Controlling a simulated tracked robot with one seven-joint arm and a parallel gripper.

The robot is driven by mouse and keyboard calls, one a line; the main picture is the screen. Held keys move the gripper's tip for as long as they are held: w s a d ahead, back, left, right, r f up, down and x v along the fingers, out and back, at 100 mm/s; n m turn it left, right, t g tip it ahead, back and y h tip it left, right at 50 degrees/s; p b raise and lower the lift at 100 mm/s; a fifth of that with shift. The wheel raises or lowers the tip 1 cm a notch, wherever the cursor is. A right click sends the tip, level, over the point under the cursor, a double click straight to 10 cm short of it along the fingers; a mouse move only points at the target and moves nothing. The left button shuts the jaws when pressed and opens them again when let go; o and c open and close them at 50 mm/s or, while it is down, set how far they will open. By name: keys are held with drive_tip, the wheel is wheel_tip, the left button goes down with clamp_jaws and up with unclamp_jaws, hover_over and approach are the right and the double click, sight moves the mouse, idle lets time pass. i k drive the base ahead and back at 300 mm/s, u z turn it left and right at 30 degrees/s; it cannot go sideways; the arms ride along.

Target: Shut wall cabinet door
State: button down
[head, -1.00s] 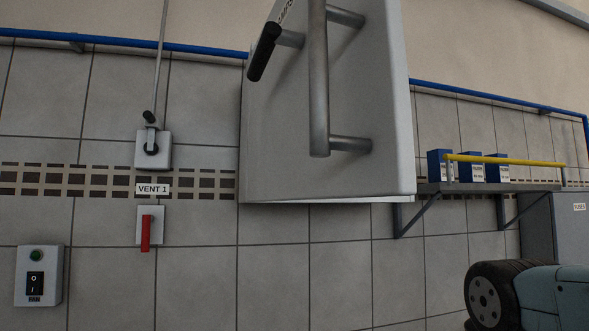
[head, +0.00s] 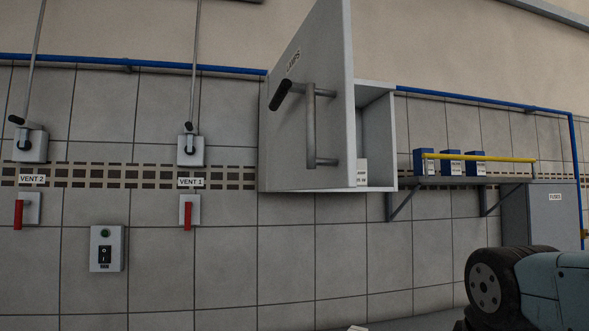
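The wall cabinet (head: 382,122) hangs on the tiled wall right of centre. Its grey door (head: 300,135), marked "LAMPS", is hinged at the left and stands open, swung out toward me. A vertical bar handle (head: 311,125) and a black lever grip (head: 287,94) are on the door's face. Part of the open inside shows right of the door's edge, with a small white labelled box (head: 362,172) on the cabinet floor. The door hides the rest. My gripper is not in view.
A shelf (head: 470,180) with blue boxes (head: 452,162) and a yellow rail is right of the cabinet. A grey fuse cabinet (head: 545,215) stands below right. Levers, red handles and a fan switch (head: 106,248) are on the left wall. Part of my body shows lower right.

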sight(312, 134)
drive_tip(key=u, duration=0.1)
drive_tip(key=k, duration=0.8)
drive_tip(key=u, duration=1)
drive_tip(key=i, duration=0.5)
drive_tip(key=z, duration=0.1)
